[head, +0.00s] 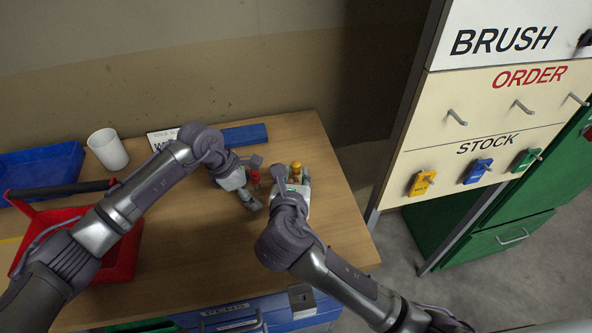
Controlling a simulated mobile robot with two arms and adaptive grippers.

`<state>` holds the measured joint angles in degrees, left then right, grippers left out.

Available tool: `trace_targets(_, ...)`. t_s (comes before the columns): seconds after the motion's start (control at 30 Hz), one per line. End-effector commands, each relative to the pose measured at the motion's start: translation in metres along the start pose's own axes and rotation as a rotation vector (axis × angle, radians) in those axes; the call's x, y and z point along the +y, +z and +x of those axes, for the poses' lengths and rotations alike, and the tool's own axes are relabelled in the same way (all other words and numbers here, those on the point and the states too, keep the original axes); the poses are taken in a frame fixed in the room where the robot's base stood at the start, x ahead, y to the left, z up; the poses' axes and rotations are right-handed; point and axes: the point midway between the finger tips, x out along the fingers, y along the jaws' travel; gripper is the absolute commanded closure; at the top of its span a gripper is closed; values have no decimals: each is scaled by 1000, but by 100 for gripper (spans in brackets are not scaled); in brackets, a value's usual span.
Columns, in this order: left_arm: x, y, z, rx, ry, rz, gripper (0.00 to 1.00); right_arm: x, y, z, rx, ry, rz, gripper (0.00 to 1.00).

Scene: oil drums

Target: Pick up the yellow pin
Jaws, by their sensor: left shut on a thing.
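The yellow pin (296,167), orange-yellow at its top, stands upright near the table's right side. My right gripper (293,180) is over the table right at this pin, with finger parts on both sides of it. The gripper's body hides the pin's lower part, and I cannot tell whether the fingers touch it. My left gripper (253,181) is just left of there, shut on a small red pin (255,176) between its fingers.
A blue flat case (244,135) lies behind the grippers. A white cup (108,149), a blue tray (45,165) and a red bin (122,262) are at left. A board with yellow, blue and green tags (422,183) on hooks stands at right. The table's front middle is clear.

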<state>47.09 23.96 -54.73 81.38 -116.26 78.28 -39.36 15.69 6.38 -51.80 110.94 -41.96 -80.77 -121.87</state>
Motion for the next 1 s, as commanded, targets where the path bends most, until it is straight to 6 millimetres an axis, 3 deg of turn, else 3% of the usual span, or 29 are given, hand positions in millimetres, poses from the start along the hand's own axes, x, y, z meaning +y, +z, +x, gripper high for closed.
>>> trace_targets(0.33,0,1,0,-2,1,1,84,1,7,45,0,-2,-1,69)
trace_targets(0.63,0,1,0,-1,0,1,84,1,7,52,0,-1,1,69)
trace_targets(0.67,0,1,0,-1,0,1,84,1,7,52,0,-1,1,71)
trace_targets(0.83,0,1,0,-1,0,1,84,1,7,52,0,-1,1,99)
trace_targets(1.0,0,1,0,-1,0,1,84,1,7,52,0,-1,1,100)
